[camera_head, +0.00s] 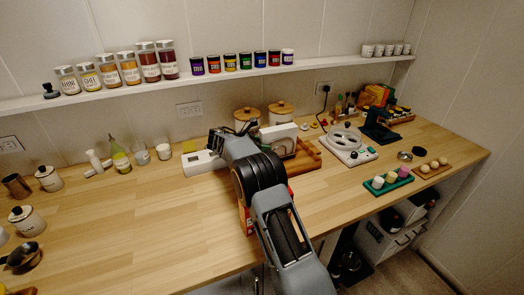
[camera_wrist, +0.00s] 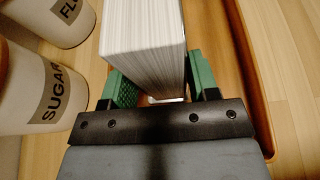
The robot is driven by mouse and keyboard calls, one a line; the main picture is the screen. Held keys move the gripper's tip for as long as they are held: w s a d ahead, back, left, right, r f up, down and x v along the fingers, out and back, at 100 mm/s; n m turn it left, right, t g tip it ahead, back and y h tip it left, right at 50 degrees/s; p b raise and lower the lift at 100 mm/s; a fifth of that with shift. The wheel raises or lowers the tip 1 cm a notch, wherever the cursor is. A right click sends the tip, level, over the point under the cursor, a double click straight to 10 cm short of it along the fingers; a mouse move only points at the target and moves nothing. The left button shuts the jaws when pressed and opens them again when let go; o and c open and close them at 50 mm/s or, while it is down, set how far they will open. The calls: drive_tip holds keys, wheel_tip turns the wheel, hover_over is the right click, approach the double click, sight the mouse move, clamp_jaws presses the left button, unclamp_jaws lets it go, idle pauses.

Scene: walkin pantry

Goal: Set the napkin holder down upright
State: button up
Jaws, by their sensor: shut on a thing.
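The napkin holder is a white block of stacked napkins, seen in the wrist view (camera_wrist: 146,45) between the green fingers of my gripper (camera_wrist: 161,82). My gripper is shut on it. In the head view the napkin holder (camera_head: 280,132) shows as a white shape just beyond my arm, in front of the lidded canisters and by the wooden tray. My arm hides most of the gripper and the holder's lower part there. I cannot tell whether its base touches the tray or the counter.
A sugar canister (camera_wrist: 38,88) and a flour canister (camera_wrist: 55,18) stand left of the holder. The wooden tray (camera_head: 304,160) lies to its right.

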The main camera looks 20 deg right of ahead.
drive_tip(key=shift+f, duration=1.05)
drive_tip(key=shift+f, duration=0.1)
drive_tip(key=o, duration=1)
drive_tip(key=v, duration=1.2)
drive_tip(key=shift+a, duration=0.1)
